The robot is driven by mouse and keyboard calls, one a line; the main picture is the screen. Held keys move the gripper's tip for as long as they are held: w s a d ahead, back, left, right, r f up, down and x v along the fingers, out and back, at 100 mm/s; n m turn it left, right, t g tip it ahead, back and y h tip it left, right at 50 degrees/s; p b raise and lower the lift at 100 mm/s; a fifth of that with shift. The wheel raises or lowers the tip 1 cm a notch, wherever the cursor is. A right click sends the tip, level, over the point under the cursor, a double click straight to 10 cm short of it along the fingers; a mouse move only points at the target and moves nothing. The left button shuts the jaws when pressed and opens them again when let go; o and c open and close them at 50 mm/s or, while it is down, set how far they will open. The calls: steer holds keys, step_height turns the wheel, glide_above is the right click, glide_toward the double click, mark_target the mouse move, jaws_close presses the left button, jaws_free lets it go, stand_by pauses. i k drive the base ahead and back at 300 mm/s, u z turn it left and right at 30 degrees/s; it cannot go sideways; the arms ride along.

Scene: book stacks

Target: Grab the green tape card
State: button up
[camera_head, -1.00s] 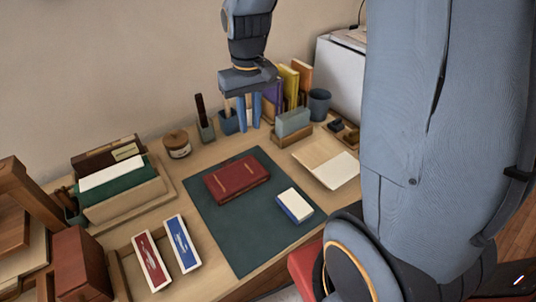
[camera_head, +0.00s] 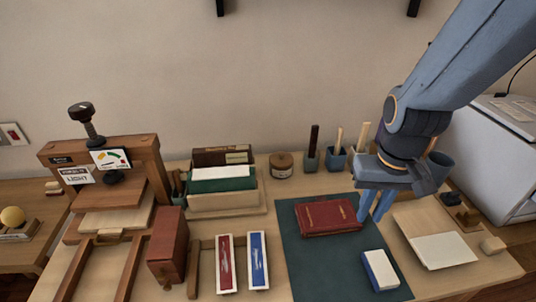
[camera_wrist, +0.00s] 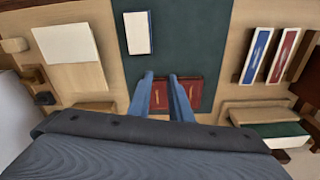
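I see no card that is plainly a green tape card. Two narrow white-edged cards, one red (camera_head: 226,263) and one blue (camera_head: 258,260), lie side by side at the front of the table; they also show in the wrist view, blue (camera_wrist: 257,55) and red (camera_wrist: 284,55). A green piece (camera_head: 222,184) sits in a wooden box at the back; I cannot tell whether it is a card. My gripper (camera_head: 373,216) is open and empty, pointing down to the right of the dark red book (camera_head: 326,217). In the wrist view its fingers (camera_wrist: 160,75) stand apart over the book.
A dark green mat (camera_head: 310,265) bears the book and a blue and white block (camera_head: 380,270). A wooden press (camera_head: 105,190) stands left, a reddish box (camera_head: 168,245) beside the cards. Cups, a jar (camera_head: 281,164) and a pale sheet (camera_head: 443,250) lie around the mat.

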mark_target(241, 170)
steer(key=k, duration=1.05)
steer(key=u, duration=1.2)
steer(key=i, duration=1.55)
steer(key=z, duration=0.8)
